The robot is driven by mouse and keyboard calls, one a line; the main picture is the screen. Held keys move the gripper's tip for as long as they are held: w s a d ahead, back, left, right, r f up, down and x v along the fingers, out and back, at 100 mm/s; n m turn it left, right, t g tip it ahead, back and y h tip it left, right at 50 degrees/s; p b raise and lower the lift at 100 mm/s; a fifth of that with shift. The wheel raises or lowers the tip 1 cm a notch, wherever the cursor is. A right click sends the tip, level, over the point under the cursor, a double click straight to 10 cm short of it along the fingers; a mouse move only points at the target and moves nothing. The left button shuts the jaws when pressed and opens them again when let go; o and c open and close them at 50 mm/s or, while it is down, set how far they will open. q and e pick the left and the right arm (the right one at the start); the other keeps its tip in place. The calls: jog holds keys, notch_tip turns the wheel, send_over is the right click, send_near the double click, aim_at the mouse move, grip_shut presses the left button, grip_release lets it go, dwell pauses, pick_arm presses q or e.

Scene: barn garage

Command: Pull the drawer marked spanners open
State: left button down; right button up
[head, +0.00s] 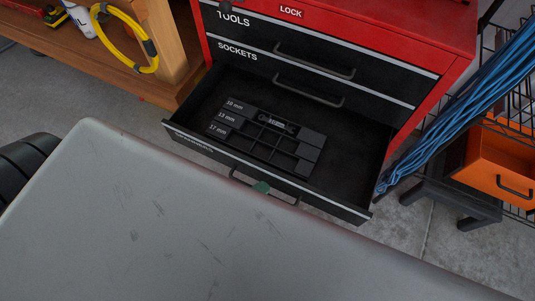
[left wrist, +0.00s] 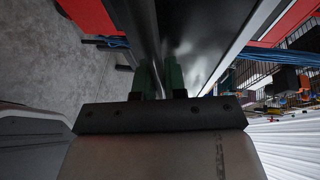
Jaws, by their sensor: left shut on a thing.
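The spanners drawer (head: 352,209) of the red tool chest stands pulled well out, its inside showing in the head view. Its front label is seen at a steep angle and is hard to read. Inside lies a black rack (head: 262,148) marked 10 mm, 13 mm and 17 mm. A spanner (head: 278,123) lies in the 10 mm row; the other rows look empty. My left gripper (head: 261,187) shows only as a green fingertip at the drawer's bar handle (head: 284,199). In the left wrist view its green fingers (left wrist: 158,80) are shut on the dark handle (left wrist: 146,35).
The tools drawer (head: 300,40) and sockets drawer (head: 255,65) above are shut. A wooden bench (head: 75,45) with a yellow cable loop (head: 148,60) stands left. Blue cables (head: 470,90) and an orange drawer unit (head: 490,165) stand right. A large grey surface fills the front.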

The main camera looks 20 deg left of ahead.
pick_arm(q)
jog(key=shift+s, duration=0.65)
pick_arm(e)
jog(key=shift+s+f, duration=0.2)
pick_arm(q)
jog(key=c, duration=1.2)
grip_release()
jog(key=v, duration=1.1)
jog(key=shift+p, duration=0.35)
pick_arm(e)
jog(key=shift+s+d+f, duration=0.1)
jog(key=shift+s+f, duration=0.65)
pick_arm(q)
jog(key=shift+w, duration=0.15)
pick_arm(e)
jog(key=shift+w, duration=0.1)
